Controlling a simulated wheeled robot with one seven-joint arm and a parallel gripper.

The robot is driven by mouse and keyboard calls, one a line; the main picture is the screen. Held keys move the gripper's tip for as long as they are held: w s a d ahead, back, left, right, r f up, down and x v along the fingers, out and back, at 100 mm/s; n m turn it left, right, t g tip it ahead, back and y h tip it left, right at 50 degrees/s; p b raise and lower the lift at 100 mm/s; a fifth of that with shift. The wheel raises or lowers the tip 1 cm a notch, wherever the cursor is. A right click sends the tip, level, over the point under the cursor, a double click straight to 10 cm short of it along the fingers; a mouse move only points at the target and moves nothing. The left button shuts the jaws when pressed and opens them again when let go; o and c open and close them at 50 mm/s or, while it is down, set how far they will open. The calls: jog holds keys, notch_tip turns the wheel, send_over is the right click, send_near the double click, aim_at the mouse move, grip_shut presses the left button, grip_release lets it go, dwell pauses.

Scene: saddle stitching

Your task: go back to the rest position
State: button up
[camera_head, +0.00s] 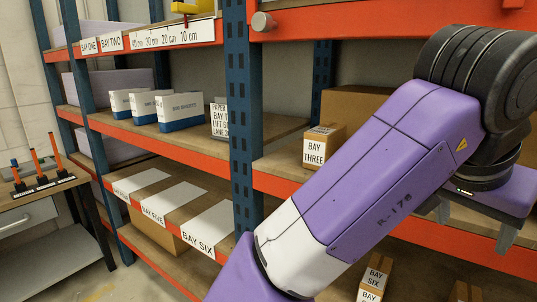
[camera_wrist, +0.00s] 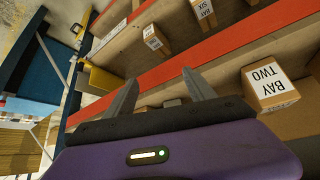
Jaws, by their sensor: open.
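My gripper (camera_head: 475,228) hangs at the right of the head view, in front of the orange-beamed shelving rack (camera_head: 300,190). In the wrist view my gripper (camera_wrist: 161,78) shows two grey fingers spread apart, with nothing between them. My purple and white arm crosses the right half of the head view and hides part of the shelves. A cardboard box labelled BAY TWO (camera_wrist: 274,90) sits to the right of the fingers in the wrist view. Smaller boxes, one labelled BAY SIX (camera_wrist: 203,12), stand on a shelf beyond.
A blue upright (camera_head: 242,130) divides the rack. White-and-blue boxes (camera_head: 180,108) stand on the middle shelf; a BAY THREE box (camera_head: 322,147) is beside my arm. A side table (camera_head: 50,195) with small orange-handled tools stands at far left. Floor shows at lower left.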

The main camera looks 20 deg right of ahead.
jog(key=w+d+r+t+h, duration=0.2)
jog(key=d+r+h, duration=0.1)
jog(key=r, duration=0.2)
jog(key=w+d+r+t+h, duration=0.1)
jog(key=w+d+r+h, duration=0.2)
jog(key=r+h, duration=0.15)
jog(key=w+a+r+n+t+h, duration=0.3)
jog(key=w+r+n+t+h, duration=0.1)
jog(key=w+r+t, duration=0.15)
jog(key=w+a+f+n+t+y, duration=0.25)
jog(key=w+a+n+t, duration=0.25)
jog(key=a+n+t, duration=0.4)
jog(key=a+f+n+t+y, duration=0.6)
jog(key=a+f+y, duration=0.3)
jog(key=f+y, duration=0.1)
jog(key=s+a+f+n+g+y, duration=0.1)
jog(key=s+a+f+y, duration=0.3)
jog(key=f, duration=0.4)
jog(key=s+a+f+n+g+y, duration=0.1)
jog(key=s+a+f+g+y, duration=0.1)
jog(key=s+f+y, duration=0.4)
jog(key=s+f+m+g+h, duration=0.4)
jog(key=s+f+g, duration=0.2)
jog(key=s+f, duration=1.2)
jog(key=s, duration=0.4)
jog(key=shift+f+g, duration=0.15)
jog(key=shift+g, duration=0.2)
